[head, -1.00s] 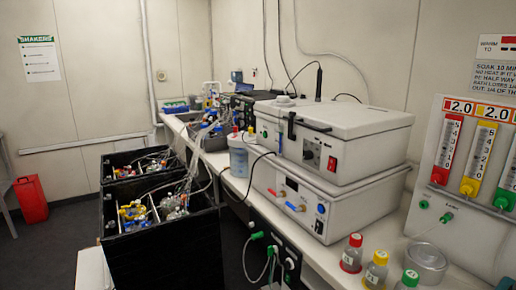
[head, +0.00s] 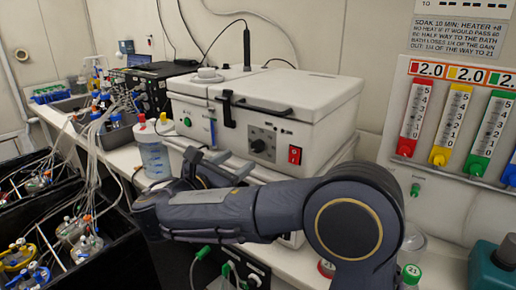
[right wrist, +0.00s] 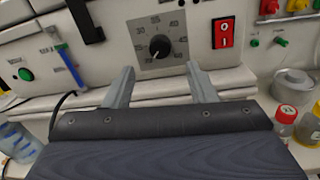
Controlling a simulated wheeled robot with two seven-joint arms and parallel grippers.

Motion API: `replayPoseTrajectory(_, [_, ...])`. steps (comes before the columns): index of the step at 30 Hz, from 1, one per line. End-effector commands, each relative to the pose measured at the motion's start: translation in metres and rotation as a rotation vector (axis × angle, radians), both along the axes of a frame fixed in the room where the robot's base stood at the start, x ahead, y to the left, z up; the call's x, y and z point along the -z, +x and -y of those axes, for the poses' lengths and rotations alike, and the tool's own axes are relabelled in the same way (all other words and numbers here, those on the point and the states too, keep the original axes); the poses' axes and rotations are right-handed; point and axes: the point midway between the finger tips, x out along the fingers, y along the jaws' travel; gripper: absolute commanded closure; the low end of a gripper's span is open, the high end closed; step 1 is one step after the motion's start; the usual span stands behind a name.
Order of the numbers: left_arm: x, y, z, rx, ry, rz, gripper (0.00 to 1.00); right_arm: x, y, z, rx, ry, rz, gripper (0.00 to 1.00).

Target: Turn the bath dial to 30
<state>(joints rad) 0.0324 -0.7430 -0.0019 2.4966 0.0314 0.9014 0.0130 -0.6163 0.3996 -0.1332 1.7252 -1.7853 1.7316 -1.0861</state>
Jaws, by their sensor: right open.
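The bath dial (head: 262,144) is a dark round knob on a grey plate on the front of the white lidded bath (head: 320,118). In the right wrist view the dial (right wrist: 159,46) sits just beyond and between my fingertips, its scale around it. Its white mark appears to point to the lower left; the exact number is too small to read. My right gripper (head: 222,160) is open and empty in front of the bath, below the dial. In the right wrist view the right gripper's fingers (right wrist: 160,80) are spread apart, not touching the knob. My left gripper is out of view.
A red switch (head: 295,155) is right of the dial, and a green button (head: 187,122) is to its left. A blue-tinted bottle (head: 152,152) stands left of the bath. Capped bottles (right wrist: 286,118) stand at the right. A gauge panel (head: 450,120) is on the right.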

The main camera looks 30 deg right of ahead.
Motion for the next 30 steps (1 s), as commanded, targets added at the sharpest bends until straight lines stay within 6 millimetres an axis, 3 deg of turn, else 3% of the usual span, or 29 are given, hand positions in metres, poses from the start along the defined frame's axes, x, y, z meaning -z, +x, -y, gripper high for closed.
replayPoseTrajectory(12, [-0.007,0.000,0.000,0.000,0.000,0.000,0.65,0.000,0.026,0.057,0.003,0.000,0.000,0.48])
replayPoseTrajectory(24, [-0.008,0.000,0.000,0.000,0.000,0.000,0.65,0.001,0.030,0.066,0.001,0.002,-0.001,0.48])
replayPoseTrajectory(30, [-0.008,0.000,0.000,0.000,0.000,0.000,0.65,0.001,0.030,0.066,0.001,0.002,-0.001,0.73])
